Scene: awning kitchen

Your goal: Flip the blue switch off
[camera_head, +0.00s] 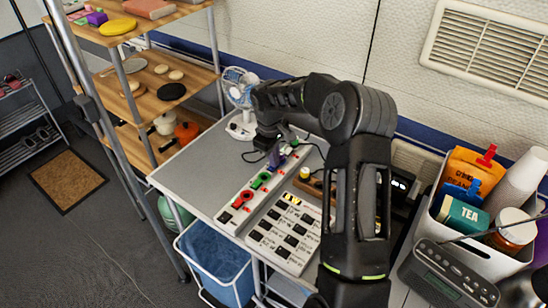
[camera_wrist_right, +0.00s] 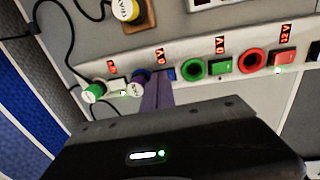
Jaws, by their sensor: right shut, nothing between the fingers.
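A long white power strip (camera_head: 232,212) lies on the grey table, with coloured round sockets, switches and small red displays. My right gripper (camera_head: 274,158) is over its far half, pointing down; its narrow purple-looking fingers are shut with nothing between them. In the right wrist view the fingertips (camera_wrist_right: 158,78) are at the strip, over the blue switch (camera_wrist_right: 171,73), which is mostly hidden behind them. I cannot tell whether they touch it or which way it is set. A plug (camera_wrist_right: 139,80) sits beside it. My left gripper is not in view.
A green switch (camera_wrist_right: 220,66) and a red switch (camera_wrist_right: 282,57) are farther along the strip. A white keypad board (camera_head: 285,232) lies beside it. A small fan (camera_head: 240,90) stands behind. A bin (camera_head: 465,255) of goods is at right, and cables curl near the strip.

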